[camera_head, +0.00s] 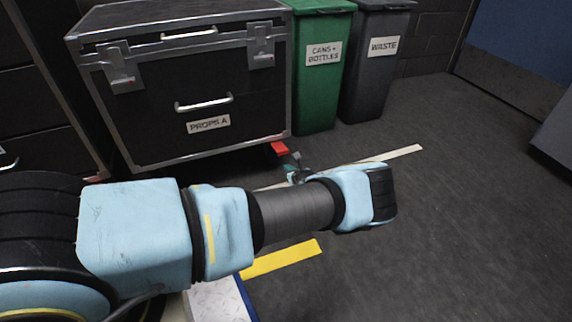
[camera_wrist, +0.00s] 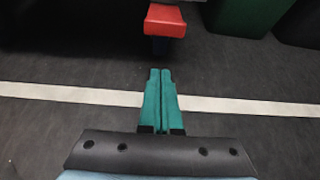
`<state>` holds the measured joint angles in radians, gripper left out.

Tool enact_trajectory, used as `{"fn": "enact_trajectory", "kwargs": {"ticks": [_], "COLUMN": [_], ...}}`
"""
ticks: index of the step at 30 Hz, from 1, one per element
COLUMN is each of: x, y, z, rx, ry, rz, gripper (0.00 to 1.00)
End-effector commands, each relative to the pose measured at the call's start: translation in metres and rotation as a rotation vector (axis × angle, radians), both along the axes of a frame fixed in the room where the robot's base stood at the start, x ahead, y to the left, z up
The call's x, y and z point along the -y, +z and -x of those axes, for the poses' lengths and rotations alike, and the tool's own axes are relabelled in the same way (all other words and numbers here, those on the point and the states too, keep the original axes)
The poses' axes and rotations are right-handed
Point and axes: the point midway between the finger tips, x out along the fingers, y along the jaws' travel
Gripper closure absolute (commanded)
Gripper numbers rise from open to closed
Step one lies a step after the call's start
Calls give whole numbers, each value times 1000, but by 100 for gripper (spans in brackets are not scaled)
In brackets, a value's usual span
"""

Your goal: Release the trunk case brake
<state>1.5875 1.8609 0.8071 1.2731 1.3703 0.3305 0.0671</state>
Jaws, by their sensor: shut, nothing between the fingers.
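The black trunk case (camera_head: 160,95) with silver edges and a "PROPS A" label stands at the upper left in the head view. A red brake pedal (camera_head: 280,148) sticks out low at its right front corner. In the wrist view the red pedal (camera_wrist: 165,21) is at the top centre, with a dark part under it. My gripper (camera_wrist: 158,72) is shut and empty, its green fingers pointing at the pedal with a gap between. In the head view my gripper (camera_head: 293,160) is mostly hidden behind my arm, just below the pedal.
A green cans and bottles bin (camera_head: 320,85) and a grey waste bin (camera_head: 374,75) stand right of the case. A white floor line (camera_head: 400,153) and a yellow strip (camera_head: 285,259) mark the floor. Open floor lies to the right.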

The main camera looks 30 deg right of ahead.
Motion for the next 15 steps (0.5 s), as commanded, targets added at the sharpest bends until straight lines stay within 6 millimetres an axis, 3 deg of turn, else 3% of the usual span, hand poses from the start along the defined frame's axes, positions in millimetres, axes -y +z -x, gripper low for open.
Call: {"fn": "enact_trajectory", "kwargs": {"ticks": [1,9,15], "x": [-2,-7,-9], "y": [10,33,40], "z": [9,48,62], "rx": [-1,-2,-2], "ry": [0,0,2], "rz": [-3,-2,-1], "gripper": [100,100,100]}}
